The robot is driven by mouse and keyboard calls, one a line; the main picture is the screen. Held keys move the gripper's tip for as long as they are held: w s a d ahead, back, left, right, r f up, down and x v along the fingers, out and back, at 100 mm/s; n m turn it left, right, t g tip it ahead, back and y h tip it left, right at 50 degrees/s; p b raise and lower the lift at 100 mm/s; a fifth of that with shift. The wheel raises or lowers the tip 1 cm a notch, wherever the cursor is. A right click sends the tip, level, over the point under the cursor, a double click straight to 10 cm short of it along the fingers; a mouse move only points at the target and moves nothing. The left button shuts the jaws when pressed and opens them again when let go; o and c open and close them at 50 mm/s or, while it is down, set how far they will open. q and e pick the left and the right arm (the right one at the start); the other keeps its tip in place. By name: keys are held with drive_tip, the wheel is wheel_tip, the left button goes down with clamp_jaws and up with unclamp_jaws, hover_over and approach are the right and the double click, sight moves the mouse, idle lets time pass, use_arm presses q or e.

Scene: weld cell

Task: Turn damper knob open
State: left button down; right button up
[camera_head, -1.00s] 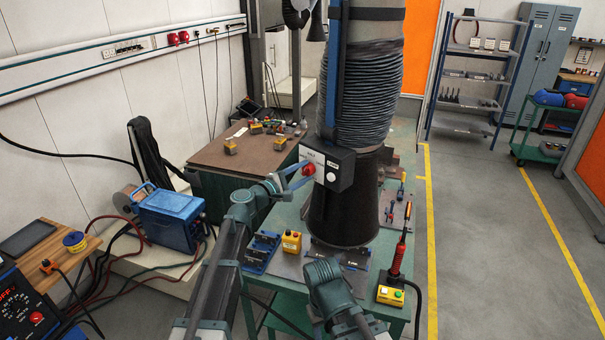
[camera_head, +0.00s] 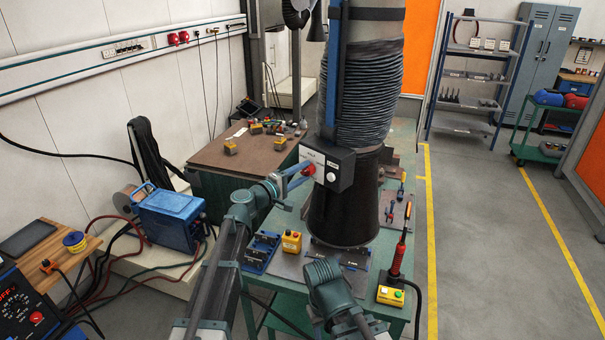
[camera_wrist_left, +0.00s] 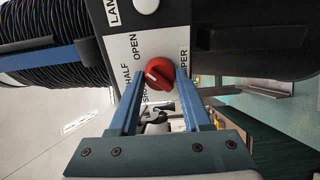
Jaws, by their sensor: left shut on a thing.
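The red damper knob (camera_wrist_left: 160,73) sits on a white label plate (camera_wrist_left: 118,45) with the words OPEN, HALF and part of SHUT. Its white mark is on the left side of its face, toward HALF and SHUT; I cannot tell the exact setting. My left gripper (camera_wrist_left: 160,82) has its two blue fingers on either side of the knob and is shut on it. In the head view the left gripper (camera_head: 306,172) reaches the dark control box (camera_head: 341,170) from the left, hiding part of the knob. My right arm shows at the bottom, but its gripper is not visible.
The box is on a black hood (camera_head: 343,215) below a ribbed duct (camera_head: 357,105). A white button (camera_wrist_left: 146,5) is beside the plate. Floor at right is clear.

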use_arm(q)
drive_tip(key=shift+c, duration=1.8)
unclamp_jaws()
drive_tip(key=v, duration=1.4)
drive_tip(key=shift+d, duration=0.1)
